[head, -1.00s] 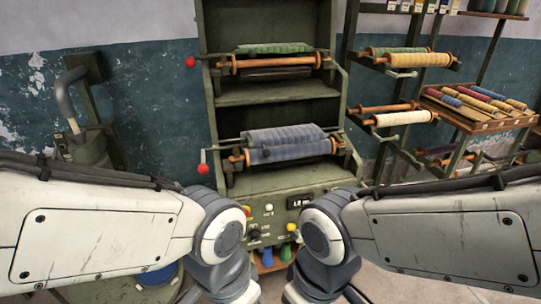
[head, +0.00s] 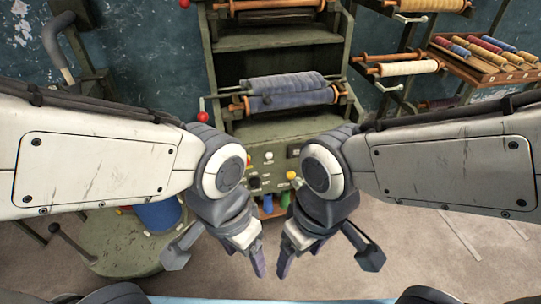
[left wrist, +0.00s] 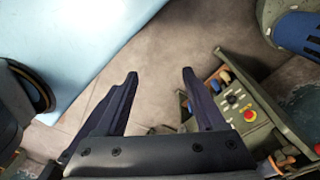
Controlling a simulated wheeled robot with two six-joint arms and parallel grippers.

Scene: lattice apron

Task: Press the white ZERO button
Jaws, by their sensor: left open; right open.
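The white button (head: 269,156) is a small round cap on the green control panel (head: 279,187) at the front of the rack. A yellow button (head: 291,175) and a dark knob (head: 254,181) sit near it; its lettering is too small to read. My left gripper (head: 257,262) and right gripper (head: 285,262) hang in front of the panel, pointing down, apart from it and empty. In the left wrist view my left gripper (left wrist: 160,74) has its two dark fingers spread. The panel with a red button (left wrist: 249,115) shows there at right; I cannot pick out the white button.
Rollers with blue cloth (head: 290,96) sit above the panel, with a red-knobbed crank (head: 202,117) at left. A green round-based machine (head: 130,249) stands at left. A spool tray (head: 485,67) is at the right. The floor at right (head: 440,250) is clear.

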